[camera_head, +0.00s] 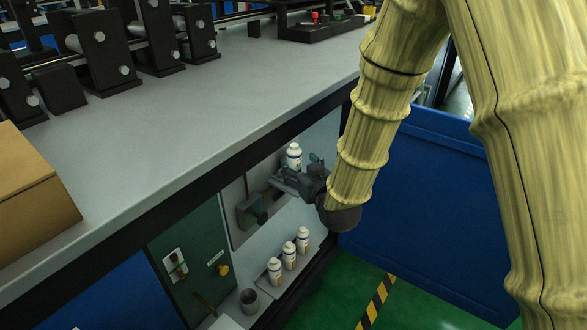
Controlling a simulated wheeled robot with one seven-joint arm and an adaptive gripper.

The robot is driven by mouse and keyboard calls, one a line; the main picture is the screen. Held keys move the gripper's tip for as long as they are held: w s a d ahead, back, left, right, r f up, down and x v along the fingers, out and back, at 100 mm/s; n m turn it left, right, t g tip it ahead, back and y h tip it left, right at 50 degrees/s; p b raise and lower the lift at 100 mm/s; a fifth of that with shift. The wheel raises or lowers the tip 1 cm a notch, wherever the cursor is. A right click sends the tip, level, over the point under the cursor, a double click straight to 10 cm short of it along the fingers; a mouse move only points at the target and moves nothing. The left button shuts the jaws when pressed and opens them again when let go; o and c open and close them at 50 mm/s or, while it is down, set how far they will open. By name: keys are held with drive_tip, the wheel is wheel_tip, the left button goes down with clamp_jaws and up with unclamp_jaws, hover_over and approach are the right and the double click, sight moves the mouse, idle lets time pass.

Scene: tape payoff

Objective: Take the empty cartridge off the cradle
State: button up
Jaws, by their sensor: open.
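A white bottle-like cartridge (294,155) with a dark label stands upright below the worktop, at the level of my gripper. The cradle under it is partly hidden, and I cannot make out its shape or how the cartridge sits on it. My gripper (303,176) is open, at the end of my sleeved arm, just below and right of this cartridge. I cannot tell whether the fingers touch it or are around it. Three similar white bottles (289,255) stand in a row on a lower shelf (283,283). Whether any cartridge is empty does not show.
The grey worktop (220,110) overhangs on the left, with a brown box (32,195) and black roller mounts (103,50). A dark green panel (190,260) and a grey cup (249,301) are below. A blue panel (430,200) stands right. Green floor lies beneath.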

sight(297, 162)
drive_tip(key=shift+x, duration=1.1)
drive_tip(key=w+b, duration=0.1)
drive_tip(key=w+f+b, duration=0.1)
drive_tip(key=w+b, duration=0.1)
drive_tip(key=w, duration=0.1)
drive_tip(key=shift+a+f, duration=0.3)
drive_tip(key=shift+f, duration=0.1)
drive_tip(key=shift+w+a, duration=0.2)
drive_tip(key=shift+w, duration=0.25)
drive_tip(key=shift+c, duration=0.5)
drive_tip(key=c, duration=1.2)
drive_tip(key=shift+o, duration=0.2)
drive_tip(key=shift+r, duration=0.15)
